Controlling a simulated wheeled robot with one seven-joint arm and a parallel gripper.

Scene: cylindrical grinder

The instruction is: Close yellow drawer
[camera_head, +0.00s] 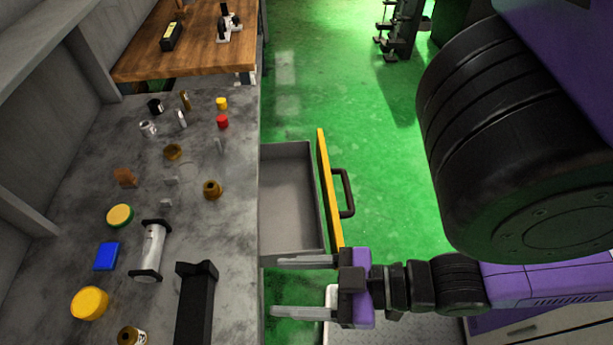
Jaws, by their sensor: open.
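The yellow drawer (325,190) stands pulled out from the right side of the grey workbench. Its grey inside (290,196) looks empty. A dark handle (346,193) is on the outer side of its yellow front. My gripper (285,286) is below the drawer in the picture, with its two fingers pointing left toward the bench. The fingers are apart and nothing is between them. The upper finger appears close to the drawer's near end; I cannot tell whether it touches.
A wooden table (190,55) with a microscope (229,24) is at the back. Green floor (385,170) lies open right of the drawer.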

